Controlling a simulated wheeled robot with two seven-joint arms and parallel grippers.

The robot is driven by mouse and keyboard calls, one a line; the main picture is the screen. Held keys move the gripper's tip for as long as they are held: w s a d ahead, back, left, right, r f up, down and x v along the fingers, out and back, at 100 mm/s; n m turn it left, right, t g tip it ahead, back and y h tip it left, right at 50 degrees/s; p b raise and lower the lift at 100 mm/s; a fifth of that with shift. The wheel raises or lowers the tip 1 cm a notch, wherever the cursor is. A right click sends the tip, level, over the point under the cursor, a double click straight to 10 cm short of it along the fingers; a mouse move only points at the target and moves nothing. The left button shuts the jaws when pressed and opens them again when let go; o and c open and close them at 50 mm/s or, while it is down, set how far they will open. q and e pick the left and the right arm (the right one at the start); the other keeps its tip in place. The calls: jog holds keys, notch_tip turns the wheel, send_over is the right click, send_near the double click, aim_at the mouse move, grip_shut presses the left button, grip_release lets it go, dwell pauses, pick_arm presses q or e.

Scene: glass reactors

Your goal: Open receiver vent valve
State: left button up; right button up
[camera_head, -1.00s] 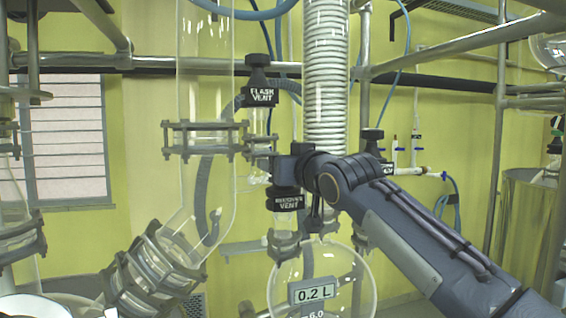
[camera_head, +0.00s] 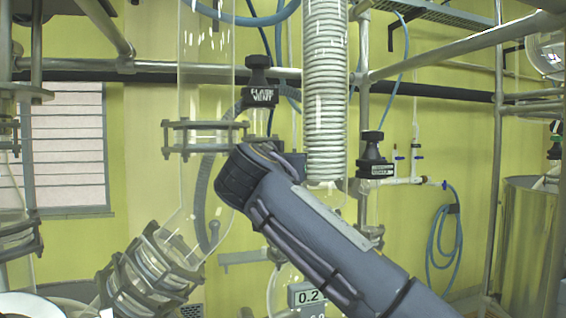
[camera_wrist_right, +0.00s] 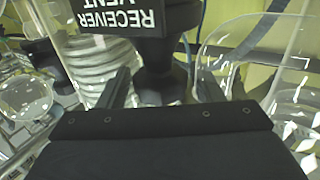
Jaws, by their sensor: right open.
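The receiver vent valve (camera_wrist_right: 118,18) is black with a white "RECEIVER VENT" label, upside down at the top of the right wrist view. Its narrower black part (camera_wrist_right: 160,75) reaches down between the fingers of my right gripper (camera_wrist_right: 164,84). The right gripper is open, with one finger on each side of that part; I cannot tell whether either touches it. In the head view my right forearm and wrist hide this valve and the gripper's fingers. The glass receiver (camera_head: 275,290) is partly hidden below the arm. My left gripper is not in view.
The flask vent valve (camera_head: 259,93) stands just above my right wrist. A coiled condenser (camera_head: 325,100) rises behind the arm. Another black valve (camera_head: 374,160) is to the right. Glassware clamps (camera_head: 155,262) are at the lower left. Metal pipes (camera_head: 450,50) cross the upper right.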

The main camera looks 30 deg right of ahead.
jog(key=c, duration=0.8)
jog(key=shift+o, duration=0.2)
jog(key=shift+s+d+f+n+t+y+b, duration=0.1)
jog(key=shift+s+f+n+t+y+b, duration=0.1)
jog(key=shift+n+t+y+b, duration=0.55)
jog(key=shift+d+n+t+y, duration=0.1)
jog(key=shift+n+t+y, duration=0.4)
jog(key=shift+y, duration=0.35)
jog(key=shift+w+r+n+t+y, duration=0.15)
jog(key=shift+n+t+y, duration=0.2)
jog(key=shift+n+y, duration=0.3)
jog(key=n+t+y+p, duration=0.1)
jog(key=n+y, duration=0.1)
jog(key=y, duration=0.2)
jog(key=shift+r+p, duration=0.2)
jog(key=shift+p, duration=0.1)
jog(key=shift+n+y+p, duration=0.7)
jog(key=shift+y+p, duration=0.05)
jog(key=shift+p, duration=0.15)
jog(key=shift+a+f+n+t+y+p, duration=0.2)
jog(key=shift+n+t+y+p, duration=0.1)
jog(key=shift+n+y+p, duration=0.5)
